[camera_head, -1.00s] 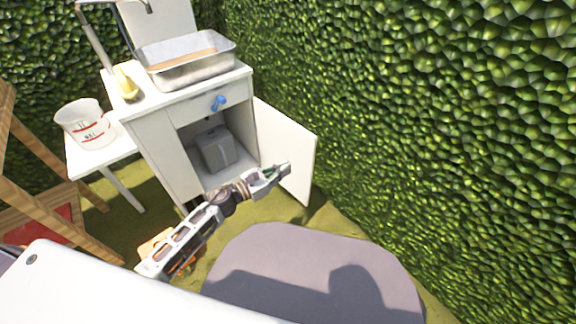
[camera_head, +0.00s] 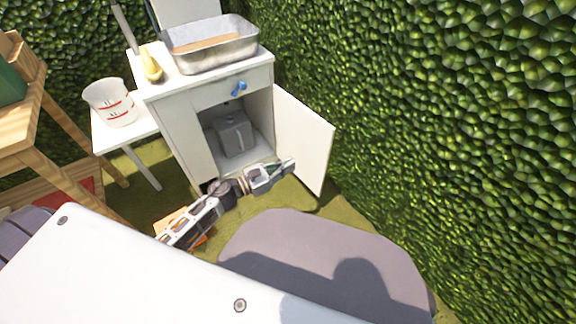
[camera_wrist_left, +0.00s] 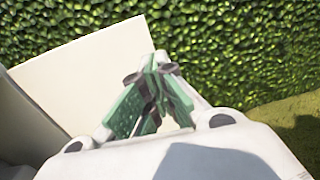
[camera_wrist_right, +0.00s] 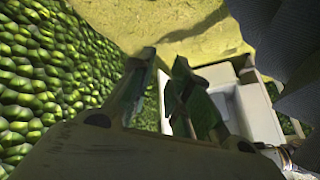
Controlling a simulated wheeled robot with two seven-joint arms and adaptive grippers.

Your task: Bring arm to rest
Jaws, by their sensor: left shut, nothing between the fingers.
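My left gripper (camera_head: 288,165) is in front of the white cabinet's open door in the head view. Its green-padded fingers meet, with nothing between them, as the left wrist view (camera_wrist_left: 155,64) also shows. My right gripper (camera_wrist_right: 163,62) shows only in the right wrist view. Its two green-padded fingers stand apart with nothing between them, over pale yellow-green ground. The right arm is not visible in the head view.
The white cabinet (camera_head: 177,130) has its door (camera_head: 303,135) open; a grey container (camera_head: 233,134) stands inside. A metal basin (camera_head: 243,50) sits on top. A white bucket (camera_head: 111,103) stands left. A hedge (camera_head: 450,120) fills the right. A pale box (camera_wrist_right: 255,108) shows below my right gripper.

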